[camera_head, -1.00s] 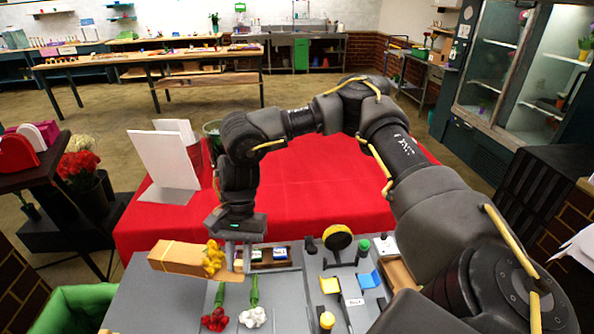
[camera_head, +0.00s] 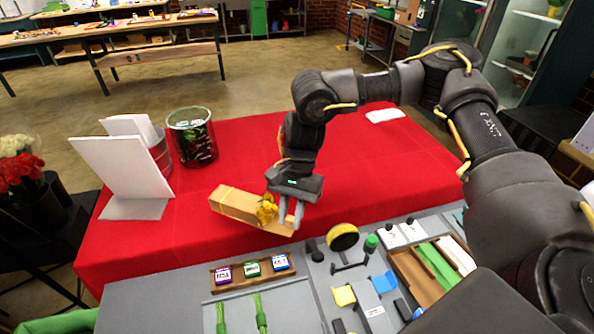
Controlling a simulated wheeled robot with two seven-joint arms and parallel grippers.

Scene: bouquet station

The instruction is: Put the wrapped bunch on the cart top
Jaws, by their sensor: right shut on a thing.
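The wrapped bunch (camera_head: 238,204) is a brown paper parcel with yellow flowers at its right end. My right gripper (camera_head: 290,213) is shut on it near the flower end. The bunch lies over the front part of the red-covered top (camera_head: 225,245), tilted down to the right. I cannot tell whether it touches the cloth. Which surface is the cart top is not marked; the red-covered one lies directly under the bunch. My left gripper is not in view.
Red cloth right of my gripper is mostly clear.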

